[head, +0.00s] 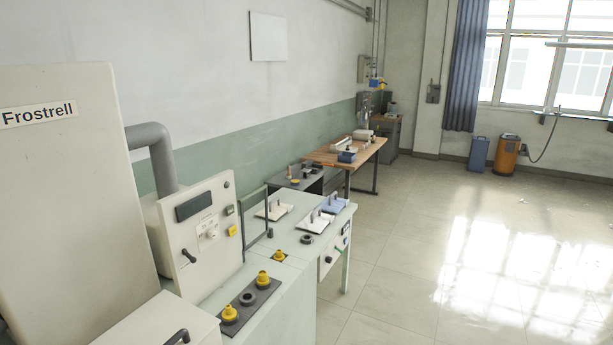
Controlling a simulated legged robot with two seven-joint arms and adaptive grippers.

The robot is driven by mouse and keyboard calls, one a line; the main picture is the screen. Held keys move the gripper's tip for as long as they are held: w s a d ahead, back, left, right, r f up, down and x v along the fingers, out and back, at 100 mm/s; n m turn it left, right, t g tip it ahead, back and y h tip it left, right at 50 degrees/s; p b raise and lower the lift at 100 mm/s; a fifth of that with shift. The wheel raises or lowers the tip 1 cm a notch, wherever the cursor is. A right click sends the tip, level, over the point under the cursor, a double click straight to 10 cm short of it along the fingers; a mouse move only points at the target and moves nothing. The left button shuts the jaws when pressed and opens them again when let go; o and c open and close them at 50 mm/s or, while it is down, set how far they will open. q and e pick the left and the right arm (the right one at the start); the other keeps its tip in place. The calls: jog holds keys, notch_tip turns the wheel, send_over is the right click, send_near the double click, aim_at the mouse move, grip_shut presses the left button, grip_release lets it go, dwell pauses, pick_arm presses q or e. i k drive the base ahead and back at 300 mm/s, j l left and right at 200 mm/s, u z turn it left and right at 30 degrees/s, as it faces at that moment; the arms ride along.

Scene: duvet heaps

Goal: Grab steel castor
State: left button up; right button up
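I cannot pick out a steel castor for certain; the small parts in view are too small to tell. A white tray (315,222), a blue tray (334,205) and a cream tray (274,211) lie on the pale green bench (285,270). Small dark upright pieces stand at the trays. A dark round part (307,239) sits on the bench just in front of the white tray. Neither of my grippers is in view.
A large Frostrell cabinet (60,200) and a control box (205,235) fill the left. Yellow-topped fittings (262,280) stand on the bench's near end. A wooden table (365,152) is farther back. An orange bin (507,155) stands by the far wall. The tiled floor at right is clear.

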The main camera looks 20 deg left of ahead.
aim_at(305, 171)
jog(key=i, duration=1.6)
jog(key=i+l, duration=0.1)
jog(key=i, duration=3.1)
jog(key=i+u, duration=0.25)
jog(key=i, duration=0.4)
jog(key=i+u, duration=0.25)
jog(key=i, duration=0.4)
jog(key=i+l+u, duration=0.25)
jog(key=i, duration=0.35)
